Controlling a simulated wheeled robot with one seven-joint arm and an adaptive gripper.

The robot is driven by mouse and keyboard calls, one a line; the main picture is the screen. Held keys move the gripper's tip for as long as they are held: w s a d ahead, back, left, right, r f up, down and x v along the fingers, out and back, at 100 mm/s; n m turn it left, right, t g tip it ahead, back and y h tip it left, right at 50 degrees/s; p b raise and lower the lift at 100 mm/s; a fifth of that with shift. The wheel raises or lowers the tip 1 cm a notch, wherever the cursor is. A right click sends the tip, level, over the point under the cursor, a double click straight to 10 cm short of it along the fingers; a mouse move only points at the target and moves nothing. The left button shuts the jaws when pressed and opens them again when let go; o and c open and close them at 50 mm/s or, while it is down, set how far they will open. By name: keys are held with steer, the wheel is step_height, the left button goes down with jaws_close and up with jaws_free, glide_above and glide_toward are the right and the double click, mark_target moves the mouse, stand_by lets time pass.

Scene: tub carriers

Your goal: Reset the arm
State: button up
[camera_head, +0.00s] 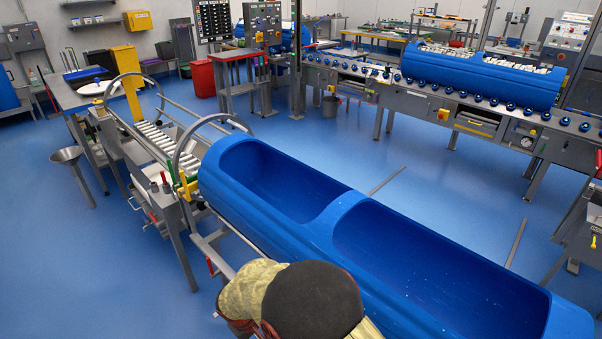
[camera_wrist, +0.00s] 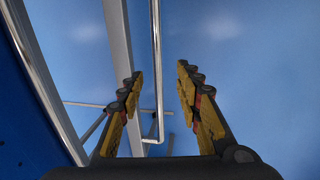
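My gripper (camera_wrist: 158,88) shows in the wrist view with its two yellow-and-black fingers apart and nothing between them. Beyond the fingers are a thin bent metal rod, a grey beam and the blue floor. In the head view, part of my arm (camera_head: 310,300) shows at the bottom middle, in front of the near side of the large blue tub (camera_head: 325,228). The fingers are not visible in that view. The tub has two hollow compartments, and both look empty.
A metal roller carrier (camera_head: 160,142) runs from the tub toward the back left. A second blue tub (camera_head: 480,78) lies on a conveyor (camera_head: 450,97) at the back right. A funnel stand (camera_head: 70,157) is at the left. Blue floor (camera_head: 60,260) is clear at the lower left.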

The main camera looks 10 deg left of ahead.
steer(key=s+d, duration=0.4)
steer(key=s+d+r+m+t, duration=0.1)
steer(key=s+d+r+m, duration=0.2)
steer(key=d+r, duration=0.8)
steer(key=s+d+r+m+t+y, duration=0.1)
steer(key=s+d+r+m, duration=0.3)
steer(key=d+r, duration=0.6)
steer(key=s+d+r+m+t, duration=0.2)
steer(key=d+r, duration=0.9)
steer(key=r, duration=0.7)
steer(key=shift+s+d+m+p, duration=0.4)
steer(key=shift+s+m, duration=0.3)
steer(key=shift+s, duration=0.55)
